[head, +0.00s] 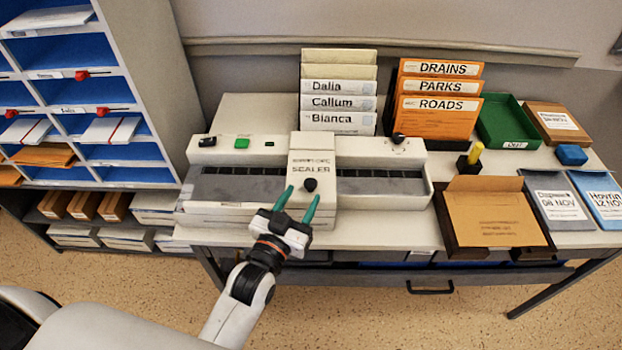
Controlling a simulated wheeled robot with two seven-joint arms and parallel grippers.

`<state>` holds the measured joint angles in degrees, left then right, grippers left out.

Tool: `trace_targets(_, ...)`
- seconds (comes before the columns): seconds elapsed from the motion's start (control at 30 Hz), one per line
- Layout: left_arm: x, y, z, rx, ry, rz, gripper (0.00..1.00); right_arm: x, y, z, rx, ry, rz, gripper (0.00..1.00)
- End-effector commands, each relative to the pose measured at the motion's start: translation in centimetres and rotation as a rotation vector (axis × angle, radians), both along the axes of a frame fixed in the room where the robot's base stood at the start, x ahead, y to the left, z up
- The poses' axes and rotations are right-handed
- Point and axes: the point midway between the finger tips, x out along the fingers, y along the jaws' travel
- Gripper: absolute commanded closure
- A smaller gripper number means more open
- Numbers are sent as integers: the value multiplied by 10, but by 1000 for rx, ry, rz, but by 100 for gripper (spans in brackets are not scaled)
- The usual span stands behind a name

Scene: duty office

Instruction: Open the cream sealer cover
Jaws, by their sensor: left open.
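The cream sealer (237,215) stands on the left part of the table. Its cover (312,150), a cream block lettered "SEALER", sits across the middle of the machine and looks down. A round black knob (310,185) is on the cover's front. My left gripper (298,200) has two green fingers, open and apart, just in front of and below the knob. The knob shows between and slightly beyond the fingertips; I cannot tell whether they touch it. My right gripper is not in view.
To the right lie an open brown box with an envelope (490,212), folders (555,203), a green tray (507,122) and a blue block (571,154). White (338,103) and orange (437,103) files stand behind. A shelf unit (125,60) stands left. Floor in front is clear.

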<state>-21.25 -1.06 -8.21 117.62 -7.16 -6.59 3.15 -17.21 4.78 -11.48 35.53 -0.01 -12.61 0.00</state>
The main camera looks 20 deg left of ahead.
Motion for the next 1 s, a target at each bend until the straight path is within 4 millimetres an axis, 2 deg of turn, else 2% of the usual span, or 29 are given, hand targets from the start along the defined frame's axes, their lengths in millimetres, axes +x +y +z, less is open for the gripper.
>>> trace_targets(0.1,24,-3,2,0,-1,0,52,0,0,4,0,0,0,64)
trace_targets(0.3,49,-5,0,0,1,0,52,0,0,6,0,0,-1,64)
trace_targets(0.47,57,-6,-1,-1,2,0,52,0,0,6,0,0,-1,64)
trace_targets(0.7,58,-6,-1,-1,2,0,52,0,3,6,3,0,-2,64)
trace_targets(0.77,57,-6,-1,-1,2,0,59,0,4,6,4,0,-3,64)
trace_targets(1.0,57,-6,-1,0,2,0,98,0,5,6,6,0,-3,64)
